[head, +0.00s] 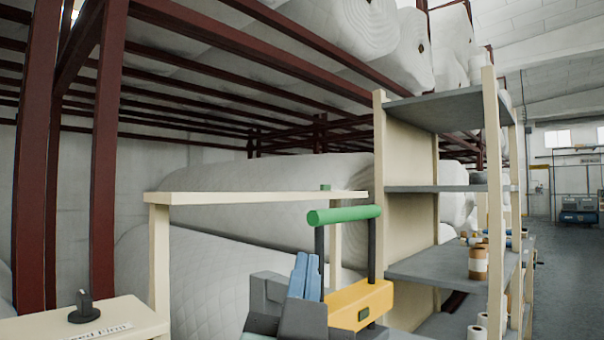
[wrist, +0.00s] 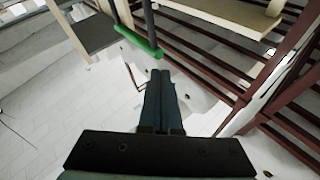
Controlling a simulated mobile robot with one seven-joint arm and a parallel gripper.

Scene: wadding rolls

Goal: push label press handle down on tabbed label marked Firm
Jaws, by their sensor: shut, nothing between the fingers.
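The label press has a green bar handle (head: 345,214) on dark uprights above a yellow body (head: 360,303) in the head view. The handle is raised. It also shows in the wrist view as a green bar (wrist: 138,42) just beyond and left of the fingertips. My gripper (head: 307,257) is shut and empty, its blue fingers pointing up, below and left of the handle in the head view. It shows in the wrist view (wrist: 161,73) with the fingers together, apparently apart from the handle. A label (head: 100,332) at the lower left is cut off; its visible end reads "Firm". The press base is hidden.
A black knob (head: 86,308) stands on a cream surface at the lower left. A cream frame (head: 255,197) spans behind the press. Grey shelves (head: 450,108) stand right. White wadding rolls (head: 340,25) lie on dark red racks. An open aisle (head: 565,285) runs at far right.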

